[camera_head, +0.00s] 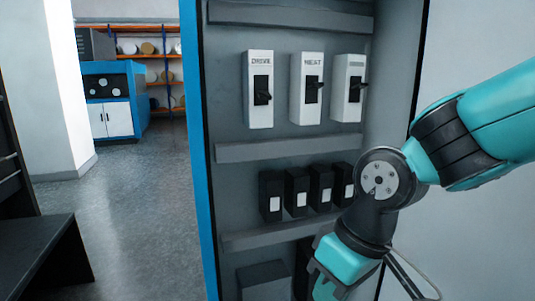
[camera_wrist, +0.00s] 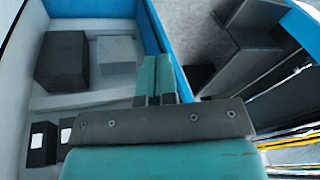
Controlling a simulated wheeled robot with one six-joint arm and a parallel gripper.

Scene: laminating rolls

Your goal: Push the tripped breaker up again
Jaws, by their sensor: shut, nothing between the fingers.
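Three white breakers hang in a row in the open grey cabinet in the head view: the DRIVE breaker (camera_head: 259,115), the HEAT breaker (camera_head: 308,112) and a third (camera_head: 346,108) whose label is too blurred to read. Each has a black lever. The DRIVE lever (camera_head: 262,98) appears lower than the HEAT lever (camera_head: 313,84) and the third lever (camera_head: 356,86). My gripper (camera_wrist: 156,65) is shut and empty in the wrist view, its two teal fingers together near the cabinet's blue edge. The breakers are out of the wrist view. In the head view my arm is below and right of them.
Several black modules with white labels (camera_head: 297,192) sit on a rail below the breakers. A grey box (camera_head: 263,275) is lower down. The cabinet's blue edge (camera_head: 195,130) borders open floor (camera_head: 140,220). A dark bench (camera_head: 45,255) stands at left.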

